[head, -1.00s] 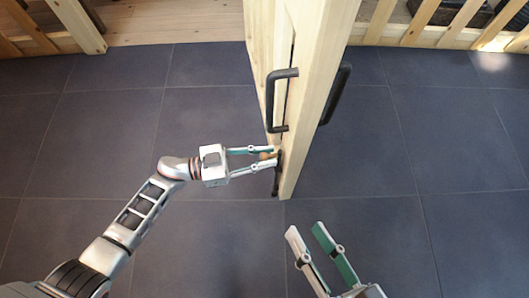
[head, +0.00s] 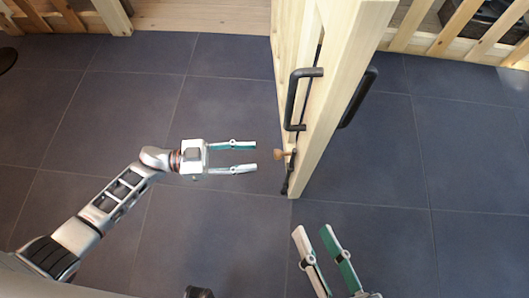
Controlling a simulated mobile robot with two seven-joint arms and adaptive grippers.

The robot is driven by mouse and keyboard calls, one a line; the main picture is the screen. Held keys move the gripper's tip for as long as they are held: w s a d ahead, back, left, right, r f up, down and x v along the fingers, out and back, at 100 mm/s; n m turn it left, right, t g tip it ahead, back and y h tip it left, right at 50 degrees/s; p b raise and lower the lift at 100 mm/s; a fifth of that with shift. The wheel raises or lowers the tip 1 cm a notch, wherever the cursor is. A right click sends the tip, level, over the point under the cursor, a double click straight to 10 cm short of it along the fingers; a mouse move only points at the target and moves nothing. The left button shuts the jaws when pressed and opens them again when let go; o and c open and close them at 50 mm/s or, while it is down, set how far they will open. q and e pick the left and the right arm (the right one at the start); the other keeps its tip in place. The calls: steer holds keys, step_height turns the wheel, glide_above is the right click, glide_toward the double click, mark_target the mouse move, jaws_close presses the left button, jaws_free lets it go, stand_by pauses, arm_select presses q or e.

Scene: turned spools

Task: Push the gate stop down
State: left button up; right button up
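The wooden gate (head: 338,95) stands edge-on in the upper middle of the head view. The gate stop (head: 288,176) is a dark slim bar at the gate's near lower end, with a small wooden knob (head: 279,154) sticking out to the left. I cannot tell whether its tip touches the floor. My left gripper (head: 255,156) is open and empty, its fingers pointing right at the knob with a gap between. My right gripper (head: 312,230) is open and empty, below the gate in the picture.
A black handle (head: 291,100) is on the gate's left face and another (head: 358,98) on its right. Slatted wooden fencing (head: 455,45) runs along the back. The dark tiled floor (head: 110,110) is clear on both sides of the gate.

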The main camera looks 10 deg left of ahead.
arm_select(q)
steer(key=shift+s+a, duration=0.15)
steer(key=shift+a, duration=0.65)
steer(key=shift+s+a, duration=0.15)
steer(key=shift+a, duration=0.6)
